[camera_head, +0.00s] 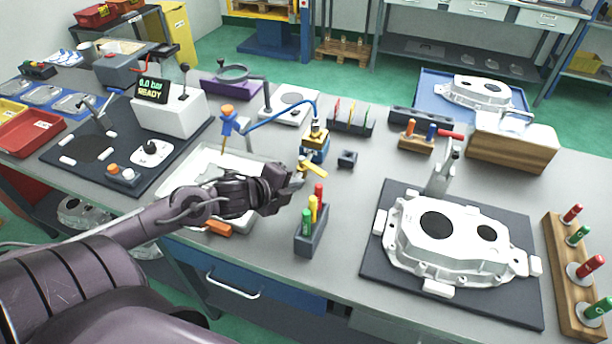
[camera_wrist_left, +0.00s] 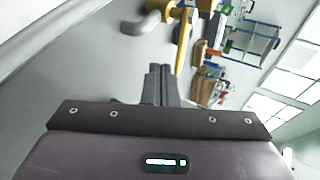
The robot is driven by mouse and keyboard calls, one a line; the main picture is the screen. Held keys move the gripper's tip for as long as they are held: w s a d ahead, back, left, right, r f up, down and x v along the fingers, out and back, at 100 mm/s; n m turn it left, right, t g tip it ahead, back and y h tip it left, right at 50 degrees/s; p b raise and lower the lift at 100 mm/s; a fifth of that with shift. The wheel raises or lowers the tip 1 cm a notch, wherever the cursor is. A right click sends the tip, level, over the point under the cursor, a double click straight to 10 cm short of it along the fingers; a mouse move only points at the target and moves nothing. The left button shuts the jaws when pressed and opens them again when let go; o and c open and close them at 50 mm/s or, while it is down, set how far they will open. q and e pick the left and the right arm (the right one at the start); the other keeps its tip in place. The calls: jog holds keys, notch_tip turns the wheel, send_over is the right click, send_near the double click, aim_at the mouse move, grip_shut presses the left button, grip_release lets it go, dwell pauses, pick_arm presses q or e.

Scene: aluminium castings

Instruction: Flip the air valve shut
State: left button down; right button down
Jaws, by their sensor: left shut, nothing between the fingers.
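The air valve (camera_head: 315,148) stands on the bench near the middle, with a yellow and blue body. A blue hose runs from it to the left. Its yellow lever (camera_head: 313,167) sticks out toward the front right. My left gripper (camera_head: 298,180) is shut and empty, just in front and left of the lever. In the left wrist view the shut fingertips (camera_wrist_left: 161,70) point toward the yellow lever (camera_wrist_left: 183,40), close to it. I cannot tell whether they touch. A grey rounded end (camera_wrist_left: 140,26) shows beside the yellow part. My right gripper is out of view.
A grey holder (camera_head: 312,240) with red, yellow and green tools stands just right of my gripper. A white tray (camera_head: 262,240) lies under my left forearm. A casting (camera_head: 455,245) sits on a dark mat at the right. A small dark block (camera_head: 347,159) stands right of the valve.

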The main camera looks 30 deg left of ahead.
aim_at(312, 167)
pick_arm(q)
jog(key=w, duration=0.2)
jog(key=shift+w+d+r+p, duration=0.1)
jog(key=shift+w+d+p, duration=0.1)
jog(key=shift+w+p, duration=0.15)
jog(key=shift+w+d, duration=0.1)
jog(key=shift+w, duration=0.55)
jog(key=shift+d, duration=0.1)
